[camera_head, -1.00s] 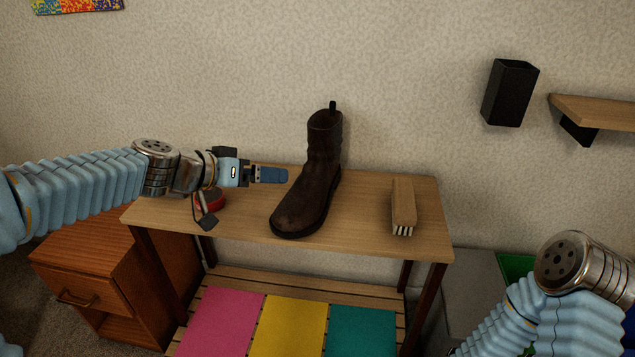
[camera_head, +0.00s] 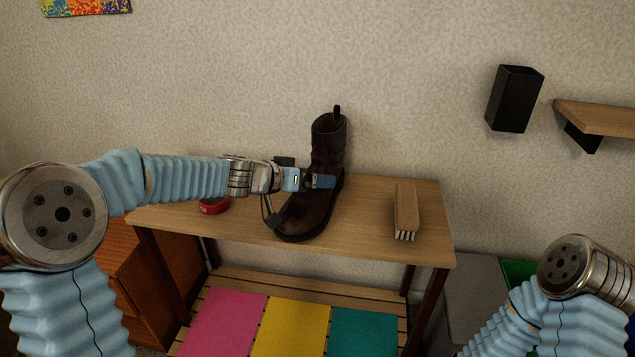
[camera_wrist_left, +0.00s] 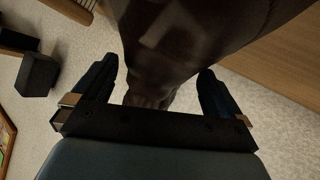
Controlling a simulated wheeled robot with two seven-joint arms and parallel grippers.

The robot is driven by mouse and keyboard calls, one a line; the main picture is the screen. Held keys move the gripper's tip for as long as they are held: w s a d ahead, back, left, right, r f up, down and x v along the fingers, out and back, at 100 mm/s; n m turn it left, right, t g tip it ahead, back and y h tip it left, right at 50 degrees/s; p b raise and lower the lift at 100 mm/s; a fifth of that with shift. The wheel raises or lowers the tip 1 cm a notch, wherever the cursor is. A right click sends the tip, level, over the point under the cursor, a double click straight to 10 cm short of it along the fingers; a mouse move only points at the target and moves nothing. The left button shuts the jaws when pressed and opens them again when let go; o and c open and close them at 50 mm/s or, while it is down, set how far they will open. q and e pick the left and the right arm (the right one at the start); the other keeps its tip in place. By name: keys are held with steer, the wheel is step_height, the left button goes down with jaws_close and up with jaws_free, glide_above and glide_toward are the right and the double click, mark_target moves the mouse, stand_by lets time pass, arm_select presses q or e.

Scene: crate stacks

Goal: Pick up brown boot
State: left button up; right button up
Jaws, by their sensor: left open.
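The brown boot (camera_head: 328,153) stands upright on the wooden table (camera_head: 370,236), its toe toward the front left. My left gripper (camera_head: 324,181) reaches in from the left at the boot's ankle and hides part of it. In the left wrist view the boot (camera_wrist_left: 190,40) lies ahead and between the two blue fingers of my left gripper (camera_wrist_left: 155,88). The fingers are apart, one on each side of the boot. I cannot tell whether either finger touches it. My right arm shows at the lower right, but its gripper is out of view.
A brush (camera_head: 406,207) lies on the table right of the boot. A red tin (camera_head: 214,206) sits at the left, partly behind my left arm. Pink, yellow and teal panels (camera_head: 298,327) lie on the lower shelf. A black holder (camera_head: 514,99) is on the wall.

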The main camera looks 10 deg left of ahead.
arm_select(q)
steer(key=shift+f, duration=0.1)
steer(key=shift+c, duration=0.3)
steer(key=shift+w, duration=0.1)
steer(key=c, duration=1.3)
